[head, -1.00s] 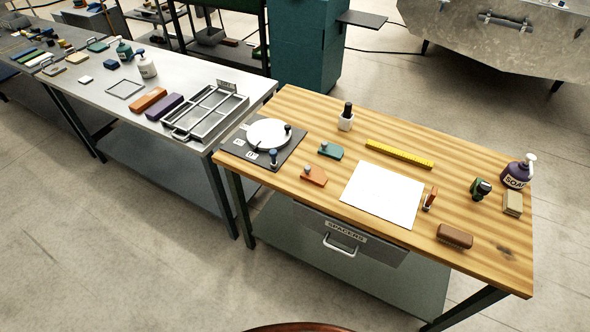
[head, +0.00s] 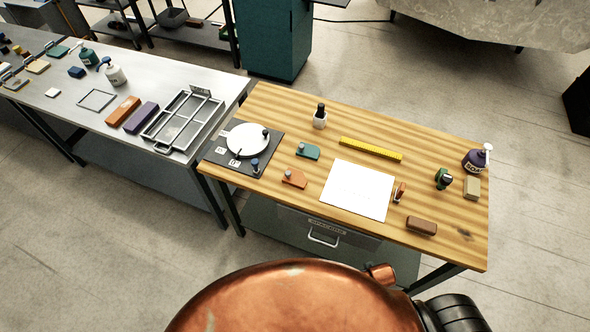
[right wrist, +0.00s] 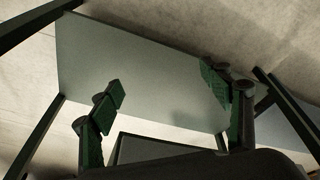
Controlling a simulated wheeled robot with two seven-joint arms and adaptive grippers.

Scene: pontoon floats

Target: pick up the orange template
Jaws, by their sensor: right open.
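The orange template (head: 294,178) lies flat on the wooden table, left of the white sheet (head: 357,190) and just below the teal template (head: 307,152). It has a small grey knob on top. My right gripper (right wrist: 165,95) is open and empty in the right wrist view, with its green-padded fingers spread apart. Behind the fingers there is a grey lower shelf (right wrist: 140,65) and floor, and the template does not show there. In the head view my copper-coloured body part covers the bottom, and neither gripper shows.
The wooden table (head: 440,230) also holds a dial plate (head: 219,155), a yellow ruler (head: 370,149), a brown block (head: 421,226), a soap bottle (head: 476,159) and a small white bottle (head: 320,117). A metal table (head: 75,120) with a divided tray (head: 183,120) stands at left.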

